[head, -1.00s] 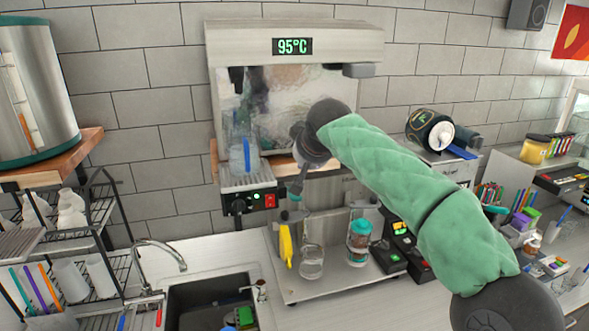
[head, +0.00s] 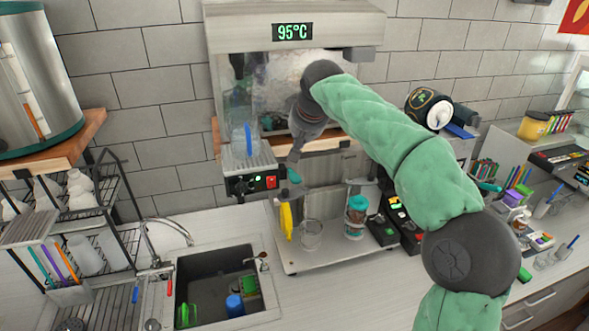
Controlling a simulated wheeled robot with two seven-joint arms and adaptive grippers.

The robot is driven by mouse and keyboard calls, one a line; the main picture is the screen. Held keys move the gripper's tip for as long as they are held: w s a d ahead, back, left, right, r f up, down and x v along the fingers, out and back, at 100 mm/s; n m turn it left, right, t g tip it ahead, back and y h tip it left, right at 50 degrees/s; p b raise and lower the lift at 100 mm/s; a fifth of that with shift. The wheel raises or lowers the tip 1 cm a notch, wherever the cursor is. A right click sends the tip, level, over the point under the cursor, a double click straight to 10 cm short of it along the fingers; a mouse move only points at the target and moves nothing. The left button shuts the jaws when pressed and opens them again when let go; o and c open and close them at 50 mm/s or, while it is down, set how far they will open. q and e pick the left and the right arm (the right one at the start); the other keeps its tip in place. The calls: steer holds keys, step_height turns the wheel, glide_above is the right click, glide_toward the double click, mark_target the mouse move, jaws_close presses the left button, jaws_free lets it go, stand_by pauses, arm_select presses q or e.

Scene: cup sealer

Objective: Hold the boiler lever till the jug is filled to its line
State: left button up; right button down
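The boiler (head: 330,32) is a steel unit at the back wall with a green display reading 95°C. A clear jug (head: 236,135) with a blue upright strip stands on its drip tray (head: 248,163), under a dark spout (head: 237,66). The water level and fill line are too small to tell. A grey block at the boiler's upper right (head: 360,54) may be the lever. My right gripper (head: 293,157) points down in front of the boiler, right of the jug and apart from it. Its fingers are too small to judge. My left gripper is out of view.
Below, a steel stand (head: 290,268) holds a yellow item (head: 286,221), a clear glass (head: 311,235) and a teal-lidded cup (head: 355,217). The sink (head: 210,280) is at front left, beside a wire rack (head: 100,215). A dark round device (head: 428,108) sits behind my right arm.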

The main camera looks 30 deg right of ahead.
steer(key=p, duration=0.2)
glide_above(292, 175)
steer(key=s, duration=0.2)
steer(key=f, duration=0.8)
steer(key=shift+w+a+f, duration=0.1)
steer(key=shift+a+f, duration=0.1)
steer(key=shift+s+f, duration=0.15)
steer(key=shift+f, duration=0.45)
steer(key=shift+s+f, duration=0.15)
steer(key=shift+f, duration=0.4)
steer(key=shift+s+a+f, duration=0.1)
steer(key=shift+s+f, duration=0.1)
steer(key=shift+f, duration=0.45)
steer(key=shift+w, duration=0.1)
